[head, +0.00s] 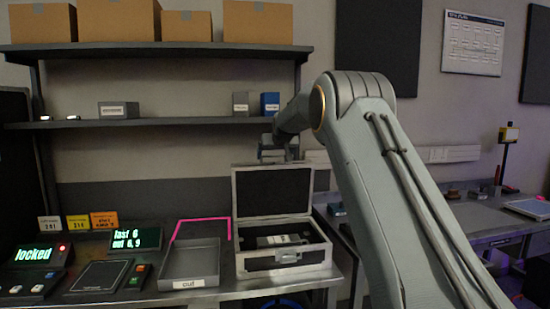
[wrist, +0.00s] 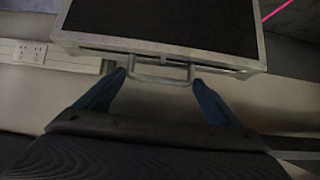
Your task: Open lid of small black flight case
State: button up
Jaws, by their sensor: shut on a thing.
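The small black flight case (head: 284,257) with metal edges stands on the bench, right of the grey tray. Its lid (head: 273,192) is raised, about upright, and its dark lining faces the camera. Inside the case lies a dark item with a white label (head: 280,240). My gripper (head: 279,154) is at the lid's top edge. The finger contact is hard to make out in the head view.
A grey tray marked "out" (head: 188,283) sits left of the case, with a pink outline behind it. A panel reading "locked" (head: 35,254) stands at far left. Shelves (head: 150,123) with boxes hang above. Another bench (head: 480,220) is at right.

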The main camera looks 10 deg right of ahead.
jog(key=shift+w+a+r, duration=0.1)
jog(key=shift+r, duration=0.7)
jog(key=o, duration=1.2)
jog(key=shift+o, duration=0.3)
jog(key=shift+f, duration=0.3)
jog(key=b+v, duration=0.2)
jog(key=v, duration=0.5)
jog(key=shift+s+b, duration=0.35)
jog(key=shift+s, duration=0.1)
jog(key=shift+r, duration=0.15)
